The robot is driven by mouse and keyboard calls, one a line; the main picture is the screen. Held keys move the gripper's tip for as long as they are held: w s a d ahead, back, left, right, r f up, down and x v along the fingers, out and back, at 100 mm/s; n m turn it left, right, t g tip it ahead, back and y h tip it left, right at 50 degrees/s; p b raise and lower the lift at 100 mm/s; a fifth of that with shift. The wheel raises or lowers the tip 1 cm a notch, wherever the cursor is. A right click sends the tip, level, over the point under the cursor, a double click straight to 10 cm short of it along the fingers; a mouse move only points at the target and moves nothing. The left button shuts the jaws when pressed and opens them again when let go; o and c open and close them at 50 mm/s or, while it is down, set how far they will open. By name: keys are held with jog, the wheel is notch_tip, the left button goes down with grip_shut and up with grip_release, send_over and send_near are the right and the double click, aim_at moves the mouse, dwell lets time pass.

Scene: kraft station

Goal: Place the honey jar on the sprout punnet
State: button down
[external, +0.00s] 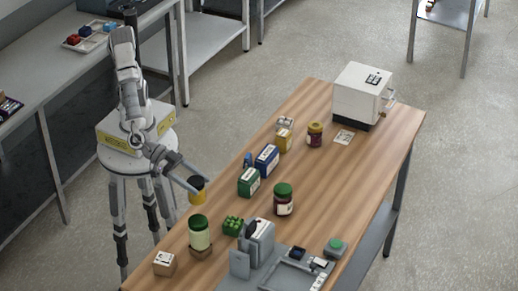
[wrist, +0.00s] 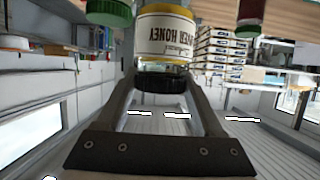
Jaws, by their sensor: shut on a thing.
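The honey jar (external: 197,196), yellow with a black lid, is held by my gripper (external: 194,187) at the table's left edge. In the wrist view, which is upside down, the honey jar (wrist: 165,48) shows its white label, and its dark lid sits between the fingers of my gripper (wrist: 162,84). My gripper is shut on the lid and the jar looks upright. A small punnet with bumpy green tops, seemingly the sprout punnet (external: 233,225), stands on the table nearer the camera and right of the jar. The jar is apart from it; its exact height is unclear.
A pale green jar (external: 199,236) with a green lid stands left of the punnet, by a brown box. A grey machine (external: 259,240) is close to the punnet. Green and blue packs (external: 249,182) stand behind.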

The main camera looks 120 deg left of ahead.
jog(key=shift+w+a+f+b, duration=0.6)
jog(key=shift+w+a+f, duration=0.5)
jog(key=shift+w+f, duration=0.5)
jog(key=shift+w+a+f+b, duration=0.65)
jog(key=shift+w+a+f, duration=0.55)
jog(key=shift+f, duration=0.65)
jog(key=shift+w+a+f+b, duration=0.6)
jog(key=shift+w+a+f, duration=0.35)
jog(key=shift+w+f, duration=0.75)
jog(key=shift+f, duration=0.1)
jog(key=shift+f, duration=0.2)
jog(key=shift+c, duration=0.2)
grip_release()
jog(key=shift+s, duration=0.1)
jog(key=shift+r, duration=0.15)
jog(key=shift+s+r, duration=0.15)
jog(key=shift+r, duration=0.05)
jog(key=p+v, duration=0.1)
jog(key=v, duration=1)
jog(key=shift+s, duration=0.3)
